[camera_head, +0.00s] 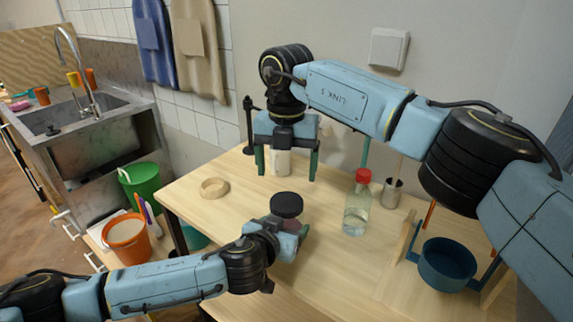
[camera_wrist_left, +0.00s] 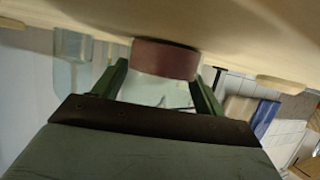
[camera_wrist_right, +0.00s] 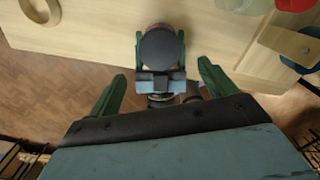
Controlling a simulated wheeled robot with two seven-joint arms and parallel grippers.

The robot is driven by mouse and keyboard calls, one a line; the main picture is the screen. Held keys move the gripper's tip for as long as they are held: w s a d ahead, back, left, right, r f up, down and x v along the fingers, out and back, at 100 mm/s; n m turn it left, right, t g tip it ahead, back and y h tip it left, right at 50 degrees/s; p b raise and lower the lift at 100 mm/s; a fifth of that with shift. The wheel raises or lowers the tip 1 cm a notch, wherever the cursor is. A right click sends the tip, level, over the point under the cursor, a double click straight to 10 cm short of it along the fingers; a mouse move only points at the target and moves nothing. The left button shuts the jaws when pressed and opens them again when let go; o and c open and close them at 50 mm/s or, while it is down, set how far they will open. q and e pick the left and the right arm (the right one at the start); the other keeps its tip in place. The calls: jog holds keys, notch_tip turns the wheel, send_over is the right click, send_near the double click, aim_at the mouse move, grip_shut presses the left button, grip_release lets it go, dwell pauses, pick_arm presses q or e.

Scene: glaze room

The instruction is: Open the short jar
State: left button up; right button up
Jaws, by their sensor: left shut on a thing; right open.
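A short jar with a reddish-brown body (camera_wrist_left: 165,60) and a dark round lid (camera_head: 287,204) is upright near the table's front edge. The lid also shows from above in the right wrist view (camera_wrist_right: 159,50). My left gripper (camera_head: 288,228) is shut on the jar body from the front side, with a finger on either side in the left wrist view. The lid sits on top of the jar. My right gripper (camera_head: 287,170) is open and empty, farther back; the lid shows beyond its spread fingers in the right wrist view.
A pale jar (camera_head: 280,163) stands behind my right gripper. A wooden ring (camera_head: 214,188) lies to the left. A red-capped bottle (camera_head: 357,205), a metal cup (camera_head: 392,192) and a blue pot (camera_head: 446,264) on a wooden stand are to the right. Bare table lies between ring and jar.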

aim_at(286, 202)
jog(key=shift+f+m, duration=0.3)
jog(key=shift+f, duration=3.65)
jog(key=c, duration=1)
jog(key=n, duration=0.4)
jog(key=shift+r, duration=0.1)
jog(key=n, duration=0.6)
jog(key=o, duration=1.1)
jog(key=shift+c, duration=0.2)
